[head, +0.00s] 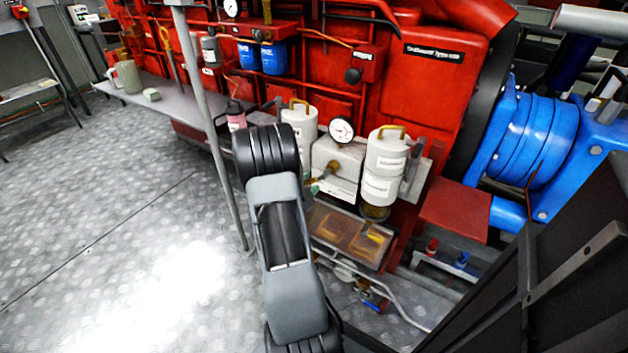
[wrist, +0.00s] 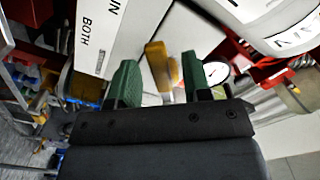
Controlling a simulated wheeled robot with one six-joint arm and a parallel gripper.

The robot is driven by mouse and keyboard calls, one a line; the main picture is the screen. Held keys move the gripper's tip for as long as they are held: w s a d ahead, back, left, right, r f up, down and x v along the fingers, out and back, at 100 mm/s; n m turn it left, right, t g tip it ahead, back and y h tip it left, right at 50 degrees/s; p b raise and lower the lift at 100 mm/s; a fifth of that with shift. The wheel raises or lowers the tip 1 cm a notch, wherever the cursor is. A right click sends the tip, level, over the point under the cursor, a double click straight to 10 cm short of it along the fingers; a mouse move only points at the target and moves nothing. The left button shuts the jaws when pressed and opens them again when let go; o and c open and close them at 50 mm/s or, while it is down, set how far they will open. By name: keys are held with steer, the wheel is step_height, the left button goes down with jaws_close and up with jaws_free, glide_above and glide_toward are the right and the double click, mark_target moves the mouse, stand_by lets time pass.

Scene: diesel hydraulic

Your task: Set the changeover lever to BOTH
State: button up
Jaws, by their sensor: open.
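The changeover lever is a brass-coloured handle (head: 334,168) on the front of a white box (head: 347,157) between two white filter canisters. In the wrist view the lever (wrist: 157,63) shows between the two green fingertips of my gripper (wrist: 159,80), with a gap visible on each side. My gripper is open; whether the lever lies fully between the fingers in depth is unclear. A white label plate (wrist: 112,35) reads "BOTH" and the end of a word, "IN". In the head view my arm hides most of the gripper; a bit of green fingertip (head: 314,188) shows beside the lever.
White canisters (head: 385,165) and (head: 299,118) flank the box, and a round gauge (head: 341,130) sits on top of it. A brown tray (head: 350,236) with pipes lies below. A grey post (head: 212,120) stands left. The floor at left is clear.

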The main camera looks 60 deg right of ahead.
mark_target(310, 183)
steer(key=shift+d, duration=1.6)
jaws_close()
steer(key=shift+d, duration=0.1)
steer(key=shift+s, duration=0.1)
